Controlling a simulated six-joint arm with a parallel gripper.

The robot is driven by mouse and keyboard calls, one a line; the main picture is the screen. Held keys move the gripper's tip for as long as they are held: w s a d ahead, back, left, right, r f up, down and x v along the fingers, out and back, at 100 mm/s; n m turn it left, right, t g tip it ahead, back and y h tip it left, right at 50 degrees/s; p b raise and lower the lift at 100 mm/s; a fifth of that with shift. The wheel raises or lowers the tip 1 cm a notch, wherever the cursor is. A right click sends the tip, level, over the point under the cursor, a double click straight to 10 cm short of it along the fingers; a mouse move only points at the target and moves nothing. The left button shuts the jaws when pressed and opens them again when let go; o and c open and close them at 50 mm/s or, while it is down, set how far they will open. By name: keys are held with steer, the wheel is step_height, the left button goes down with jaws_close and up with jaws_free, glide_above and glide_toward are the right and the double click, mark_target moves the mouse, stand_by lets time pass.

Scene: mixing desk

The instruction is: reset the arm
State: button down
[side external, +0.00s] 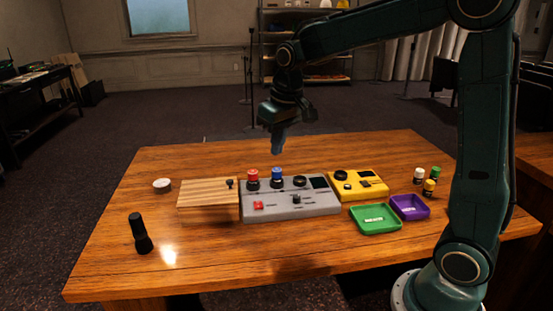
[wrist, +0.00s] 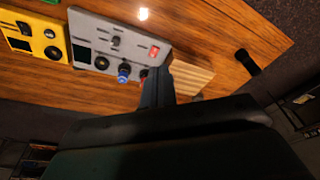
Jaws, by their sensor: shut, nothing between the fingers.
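My gripper (side external: 278,143) is shut and empty. It points down and hangs in the air above the back part of the grey mixing console, apart from everything on the table. In the wrist view my gripper (wrist: 157,75) shows as a dark shape in front of the console's edge. The grey console (side external: 292,209) has a red knob (side external: 252,175), a blue knob (side external: 277,174), a dark dial, a small lever and a red switch. In the wrist view the blue knob (wrist: 123,78) is in plain sight, and the red knob is partly hidden by my gripper.
A wooden board (side external: 207,194) and a white round object (side external: 162,185) lie left of the console, with a black flashlight (side external: 140,234) nearer the front. A yellow box (side external: 357,184), green tray (side external: 375,219), purple tray (side external: 410,207) and several small bottles (side external: 429,187) are on the right. The table's front is mostly clear.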

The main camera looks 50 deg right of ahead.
steer(key=s+a+r+n+t, duration=0.1)
steer(key=s+a, duration=0.1)
steer(key=s, duration=0.9)
steer(key=s+a+r+t, duration=0.1)
steer(key=s+a+t, duration=0.1)
steer(key=s, duration=1)
steer(key=shift+s+a+r+n, duration=0.15)
steer(key=shift+a+r+n, duration=0.2)
steer(key=shift+a, duration=0.25)
